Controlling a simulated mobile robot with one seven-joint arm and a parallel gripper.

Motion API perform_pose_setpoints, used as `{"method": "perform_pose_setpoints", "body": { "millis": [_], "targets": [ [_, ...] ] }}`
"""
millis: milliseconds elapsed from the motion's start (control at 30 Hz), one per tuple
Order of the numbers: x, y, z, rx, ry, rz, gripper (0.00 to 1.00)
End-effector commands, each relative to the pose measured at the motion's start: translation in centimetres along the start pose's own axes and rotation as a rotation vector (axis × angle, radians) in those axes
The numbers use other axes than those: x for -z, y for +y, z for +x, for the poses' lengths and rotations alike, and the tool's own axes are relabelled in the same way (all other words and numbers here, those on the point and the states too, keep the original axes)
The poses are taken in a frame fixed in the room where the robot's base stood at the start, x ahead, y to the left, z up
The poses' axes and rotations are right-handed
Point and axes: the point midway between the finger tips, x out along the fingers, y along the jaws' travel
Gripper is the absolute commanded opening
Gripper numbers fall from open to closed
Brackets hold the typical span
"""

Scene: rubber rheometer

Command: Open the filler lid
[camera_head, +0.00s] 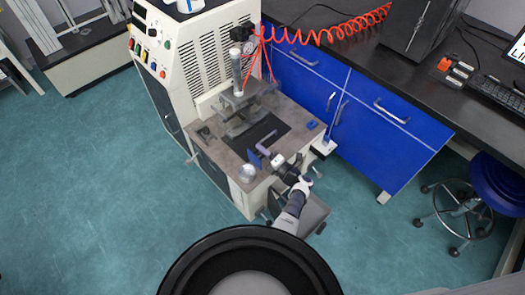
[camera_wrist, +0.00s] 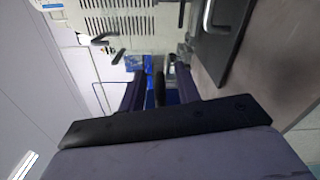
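My gripper (camera_head: 259,153) is over the front part of the rheometer's worktop in the head view. In the wrist view its two dark purple fingers (camera_wrist: 160,78) stand apart. A black bar (camera_wrist: 159,88) shows between them with gaps on both sides; I cannot tell how far beyond the fingers it is. A flat dark plate (camera_head: 268,130) lies on the worktop. The wrist view shows a dark plate (camera_wrist: 222,48) with a metal handle (camera_wrist: 208,16), right of the fingers. I cannot tell for sure which part is the filler lid.
A round silver piece (camera_head: 247,173) sits at the worktop's front edge, close to my gripper. A vertical metal cylinder (camera_head: 237,70) rises behind the plate. Blue cabinets (camera_head: 365,115) and a coiled red hose (camera_head: 330,35) are to the right. Open floor (camera_head: 90,180) lies left.

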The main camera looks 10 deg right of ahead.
Motion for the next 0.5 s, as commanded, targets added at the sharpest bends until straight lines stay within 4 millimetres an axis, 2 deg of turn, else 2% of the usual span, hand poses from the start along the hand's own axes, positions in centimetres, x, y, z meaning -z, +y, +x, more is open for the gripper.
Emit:
{"method": "perform_pose_setpoints", "body": {
  "millis": [167,500],
  "targets": [
    [0.0,0.0,-2.9,0.003,-0.004,0.001,0.33],
    [0.0,-0.1,-10.5,0.002,-0.005,0.000,0.33]
  ]
}}
